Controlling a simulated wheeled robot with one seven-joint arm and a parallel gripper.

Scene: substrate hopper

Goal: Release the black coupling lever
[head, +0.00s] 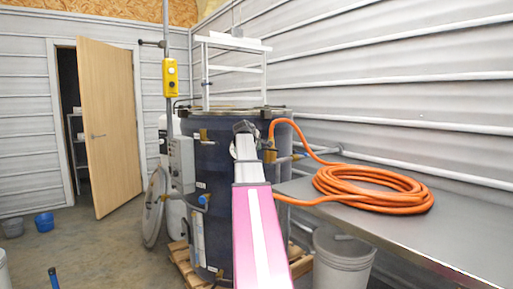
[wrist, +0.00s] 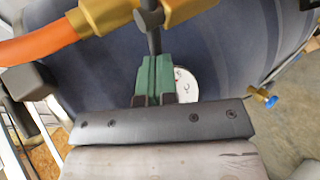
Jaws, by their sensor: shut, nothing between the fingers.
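In the wrist view, the black coupling lever (wrist: 152,28) stands out from the brass coupling (wrist: 180,12) at the top of the picture. The coupling joins the end of the orange hose (wrist: 40,48). My gripper (wrist: 155,62) has green fingers that are shut together and empty. Their tips are at the lower end of the lever in the picture; I cannot tell whether they touch it. In the head view, the brass coupling (head: 269,151) shows on the dark blue tank (head: 212,165), beside the end of my arm. My fingers and the lever cannot be made out there.
A round white gauge (wrist: 186,84) is partly hidden behind my fingers, and a blue-handled valve (wrist: 264,97) is at the right. The hose coil (head: 372,188) lies on the grey bench (head: 460,235). A white bucket (head: 342,262) stands below the bench.

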